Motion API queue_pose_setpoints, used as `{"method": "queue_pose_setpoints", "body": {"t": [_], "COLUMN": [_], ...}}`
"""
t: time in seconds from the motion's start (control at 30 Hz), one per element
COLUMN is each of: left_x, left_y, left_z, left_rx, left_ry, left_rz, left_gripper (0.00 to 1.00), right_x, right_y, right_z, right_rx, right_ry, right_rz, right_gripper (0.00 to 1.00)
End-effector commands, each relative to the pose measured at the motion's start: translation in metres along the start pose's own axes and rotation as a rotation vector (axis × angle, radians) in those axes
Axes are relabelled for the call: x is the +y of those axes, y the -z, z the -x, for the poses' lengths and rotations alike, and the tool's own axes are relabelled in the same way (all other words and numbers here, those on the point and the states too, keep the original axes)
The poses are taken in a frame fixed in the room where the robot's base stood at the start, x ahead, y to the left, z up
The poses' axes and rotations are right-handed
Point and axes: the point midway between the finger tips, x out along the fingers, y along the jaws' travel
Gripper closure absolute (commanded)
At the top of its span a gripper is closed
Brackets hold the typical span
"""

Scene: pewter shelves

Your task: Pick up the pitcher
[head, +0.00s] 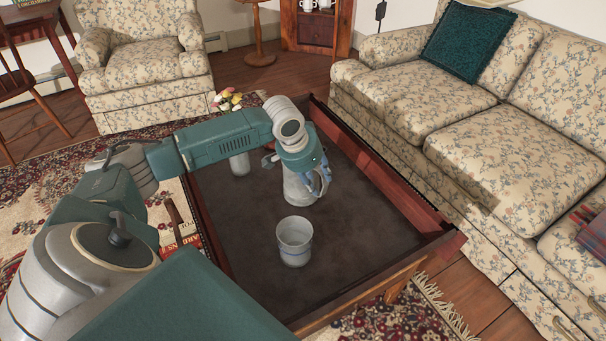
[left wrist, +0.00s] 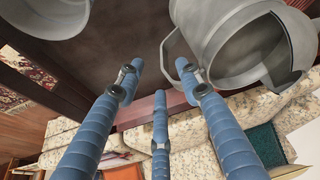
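The grey metal pitcher (head: 298,190) stands upright on the dark sunken top of the low wooden table (head: 350,262). My left gripper (head: 319,180) reaches down over it, at its handle side, and partly covers it. In the left wrist view the pitcher (left wrist: 243,45) fills the upper right, with its handle (left wrist: 168,48) towards the fingers. The blue fingers of my left gripper (left wrist: 158,72) are spread apart. One fingertip overlaps the handle loop in the picture; I cannot tell whether it touches. My right gripper is not in view.
A whitish cup (head: 294,243) stands on the table in front of the pitcher. A vase of flowers (head: 240,164) stands behind, to the left. The table's raised red-brown rim (head: 400,190) surrounds the surface. A floral sofa (head: 490,140) is close on the right.

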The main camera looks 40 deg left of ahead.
Motion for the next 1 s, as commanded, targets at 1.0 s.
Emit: {"method": "queue_pose_setpoints", "body": {"t": [1.0], "left_x": [0.000], "left_y": [0.006], "left_z": [-0.096], "left_rx": [0.004], "left_ry": [0.001], "left_rz": [-0.001], "left_gripper": [0.64], "right_x": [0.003], "right_y": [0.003], "right_z": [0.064], "right_rx": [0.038], "right_ry": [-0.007], "right_rz": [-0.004], "right_gripper": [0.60]}}
